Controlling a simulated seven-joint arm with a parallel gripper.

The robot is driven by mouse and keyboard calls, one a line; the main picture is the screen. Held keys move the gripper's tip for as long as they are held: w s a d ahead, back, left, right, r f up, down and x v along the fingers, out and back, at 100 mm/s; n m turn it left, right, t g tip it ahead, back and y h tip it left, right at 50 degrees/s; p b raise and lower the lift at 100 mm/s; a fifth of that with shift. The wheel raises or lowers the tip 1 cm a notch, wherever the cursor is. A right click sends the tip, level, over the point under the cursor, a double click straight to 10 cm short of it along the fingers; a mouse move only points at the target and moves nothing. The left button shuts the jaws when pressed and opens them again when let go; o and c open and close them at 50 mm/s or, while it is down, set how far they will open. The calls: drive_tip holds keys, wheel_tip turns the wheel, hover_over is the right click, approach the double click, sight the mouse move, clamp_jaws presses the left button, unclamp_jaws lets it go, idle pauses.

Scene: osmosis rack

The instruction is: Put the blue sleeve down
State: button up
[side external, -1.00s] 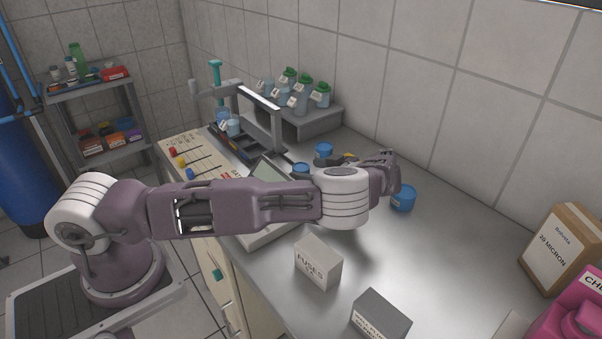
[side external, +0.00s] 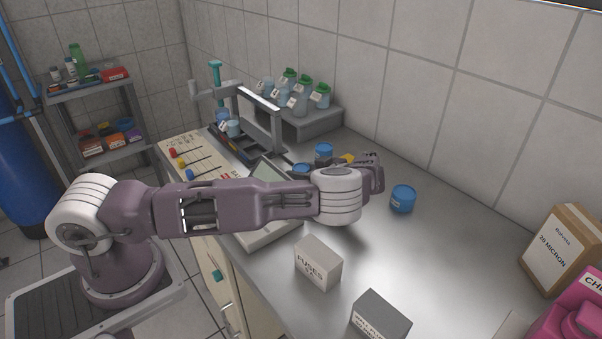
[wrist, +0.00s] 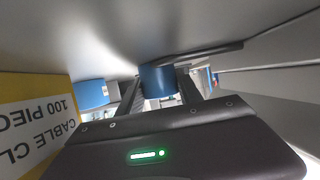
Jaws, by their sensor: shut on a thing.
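My gripper (wrist: 159,92) is shut on a blue sleeve (wrist: 157,78), a short blue cylinder between the two dark fingers in the wrist view. In the side view my gripper (side external: 372,172) is over the back middle of the counter. The hand hides the held sleeve there, and I cannot tell whether the sleeve touches the counter. A similar blue piece (side external: 403,198) stands free to the right of my gripper. Two more blue pieces, a nearer one (side external: 302,169) and a farther one (side external: 324,151), are to its left.
A yellow cable-clip box (wrist: 38,120) is close on the left in the wrist view. A fuses box (side external: 318,263) and a grey box (side external: 380,316) stand at the front. A rack (side external: 262,118) and bottles (side external: 300,95) are behind left. The counter's right half is mostly clear.

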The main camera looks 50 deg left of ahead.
sight(304, 168)
drive_tip(key=r, duration=0.6)
drive_tip(key=d+r, duration=0.1)
drive_tip(key=r, duration=0.2)
drive_tip(key=shift+r, duration=0.3)
drive_tip(key=s+d+m+t, duration=0.2)
drive_tip(key=d+m+t, duration=0.1)
drive_tip(key=d, duration=1.2)
drive_tip(key=shift+t, duration=0.5)
drive_tip(key=f, duration=0.3)
drive_tip(key=d+f, duration=0.1)
drive_tip(key=f, duration=0.2)
drive_tip(key=d+f, duration=0.1)
drive_tip(key=f, duration=0.2)
drive_tip(key=shift+f, duration=0.2)
drive_tip(key=o, duration=1.3)
drive_tip(key=shift+f, duration=0.15)
